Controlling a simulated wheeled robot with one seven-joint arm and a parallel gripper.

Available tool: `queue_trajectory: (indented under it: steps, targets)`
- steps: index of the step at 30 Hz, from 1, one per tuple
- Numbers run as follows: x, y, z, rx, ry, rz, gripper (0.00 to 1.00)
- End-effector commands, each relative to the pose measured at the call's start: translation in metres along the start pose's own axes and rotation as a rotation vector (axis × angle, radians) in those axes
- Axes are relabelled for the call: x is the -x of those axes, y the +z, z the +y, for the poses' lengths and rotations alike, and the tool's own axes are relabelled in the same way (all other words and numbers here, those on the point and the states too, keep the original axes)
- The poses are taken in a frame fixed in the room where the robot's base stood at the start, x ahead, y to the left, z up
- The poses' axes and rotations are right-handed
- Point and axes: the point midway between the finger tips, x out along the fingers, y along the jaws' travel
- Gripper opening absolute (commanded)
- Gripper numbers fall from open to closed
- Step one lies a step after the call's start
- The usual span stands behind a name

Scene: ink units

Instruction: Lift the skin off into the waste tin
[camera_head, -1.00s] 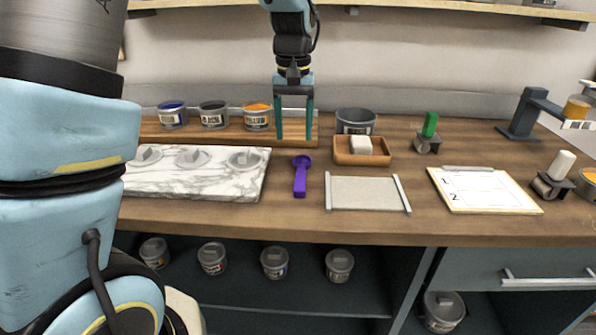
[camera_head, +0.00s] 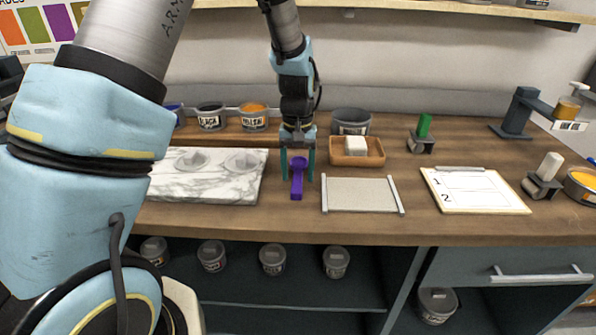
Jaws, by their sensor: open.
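My gripper (camera_head: 298,177) is open and points down, low over the bench. Open ink tins stand on the wooden shelf at the back: an orange one (camera_head: 254,108), a black one (camera_head: 209,107) and a blue one (camera_head: 175,110), partly behind my arm. A wider dark grey tin (camera_head: 350,115), perhaps the waste tin, stands behind the wooden tray. I cannot make out any skin on the inks.
A marble slab (camera_head: 205,190) with grey lids lies left of my gripper.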

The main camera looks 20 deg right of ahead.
Motion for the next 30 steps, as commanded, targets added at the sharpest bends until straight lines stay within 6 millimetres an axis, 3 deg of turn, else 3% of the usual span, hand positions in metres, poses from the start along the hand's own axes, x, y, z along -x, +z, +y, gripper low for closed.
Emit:
queue_trajectory:
  steps: [6,24,30]
  targets:
    - [-0.0012,-0.0002,0.0001,0.000,0.001,0.001,0.65]
    - [-0.0009,-0.0003,0.0000,0.000,0.000,0.001,0.00]
    - [-0.0009,-0.0004,0.0000,0.000,0.001,0.001,0.00]
